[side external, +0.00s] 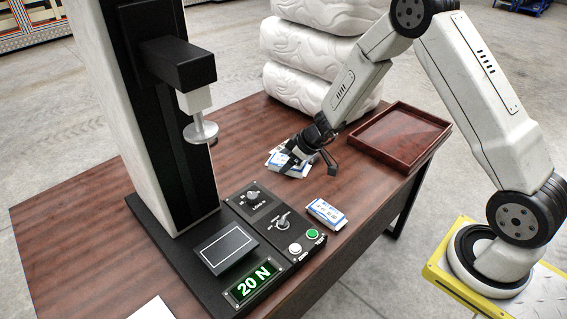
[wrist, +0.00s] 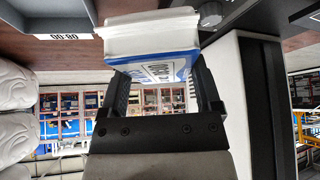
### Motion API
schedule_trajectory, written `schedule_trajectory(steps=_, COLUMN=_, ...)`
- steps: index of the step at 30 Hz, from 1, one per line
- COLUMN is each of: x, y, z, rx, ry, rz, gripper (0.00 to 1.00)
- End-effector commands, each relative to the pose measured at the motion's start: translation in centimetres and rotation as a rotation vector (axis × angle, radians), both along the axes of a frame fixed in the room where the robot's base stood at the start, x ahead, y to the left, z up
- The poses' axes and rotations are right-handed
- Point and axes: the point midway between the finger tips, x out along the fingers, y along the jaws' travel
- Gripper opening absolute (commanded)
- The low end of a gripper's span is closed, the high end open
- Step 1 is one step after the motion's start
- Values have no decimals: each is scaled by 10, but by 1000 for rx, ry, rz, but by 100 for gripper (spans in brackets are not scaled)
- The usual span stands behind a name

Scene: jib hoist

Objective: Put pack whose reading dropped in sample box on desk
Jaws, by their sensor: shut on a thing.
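My gripper (side external: 297,155) is shut on a white and blue pack (side external: 280,161) at the middle of the desk (side external: 120,190). In the wrist view the held pack (wrist: 152,50) sits between the two fingers of my gripper (wrist: 160,85). Whether it touches the desk or another pack beneath, I cannot tell. Another white and blue pack (side external: 327,213) lies on the desk, right of the tester's controls. The sample box (side external: 400,132), a shallow dark red tray, stands empty at the desk's right end. The tester's green display (side external: 250,282) reads 20 N.
The tester's tall column (side external: 150,110) carries a round press foot (side external: 201,132) above a dark plate (side external: 228,248). Knobs and buttons (side external: 283,220) sit beside it. White bulky bundles (side external: 320,55) are stacked behind the desk. Bare desk lies between the pack and the box.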

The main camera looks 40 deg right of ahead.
Motion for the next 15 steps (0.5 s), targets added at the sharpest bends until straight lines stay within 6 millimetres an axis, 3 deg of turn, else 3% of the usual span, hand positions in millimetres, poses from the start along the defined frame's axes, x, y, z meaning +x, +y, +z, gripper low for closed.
schedule_trajectory(steps=15, x=1, y=0, z=40, rx=1, ry=-2, rz=0, gripper=12)
